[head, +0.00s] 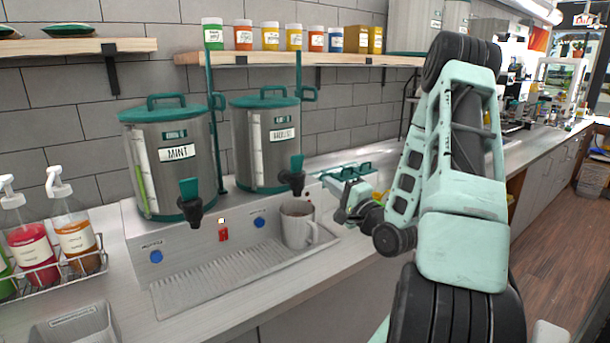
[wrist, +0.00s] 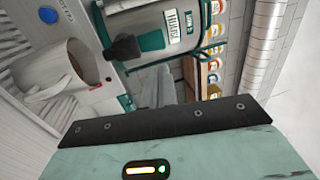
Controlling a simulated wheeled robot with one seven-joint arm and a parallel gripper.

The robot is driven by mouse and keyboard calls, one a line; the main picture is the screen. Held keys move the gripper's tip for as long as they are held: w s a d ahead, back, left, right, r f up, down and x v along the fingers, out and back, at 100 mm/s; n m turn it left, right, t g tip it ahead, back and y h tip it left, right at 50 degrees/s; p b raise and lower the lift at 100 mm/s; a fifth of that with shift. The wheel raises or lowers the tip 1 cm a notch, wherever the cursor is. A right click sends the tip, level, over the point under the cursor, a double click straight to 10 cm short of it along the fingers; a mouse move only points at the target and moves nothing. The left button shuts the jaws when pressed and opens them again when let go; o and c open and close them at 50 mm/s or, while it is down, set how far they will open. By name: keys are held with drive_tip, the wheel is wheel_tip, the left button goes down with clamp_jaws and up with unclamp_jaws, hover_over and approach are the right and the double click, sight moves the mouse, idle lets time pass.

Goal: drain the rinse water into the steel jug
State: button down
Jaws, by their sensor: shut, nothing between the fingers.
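The steel jug (head: 297,226) stands upright on the drip tray under the tap (head: 293,173) of the right steel dispenser (head: 265,150). Its handle points right. It also shows at the left of the wrist view (wrist: 45,78), with a dark inside; I cannot tell whether it holds liquid. The left dispenser (head: 165,170) is labelled MINT, with its own green-handled tap (head: 190,200). The right label is hard to read. No stream shows from either tap. My gripper (head: 345,172) is shut and empty, to the right of the right dispenser and its tap, apart from the jug.
The ribbed drip tray (head: 205,290) runs along the counter front. A wire rack (head: 85,265) with pump bottles stands at the left. A shelf (head: 300,60) with several small jars hangs above the dispensers. Counter (head: 540,140) stretches away at the right.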

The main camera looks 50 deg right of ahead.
sight(299, 158)
drive_tip(key=x, duration=1.2)
drive_tip(key=shift+w+r, duration=0.15)
drive_tip(key=shift+w, duration=0.1)
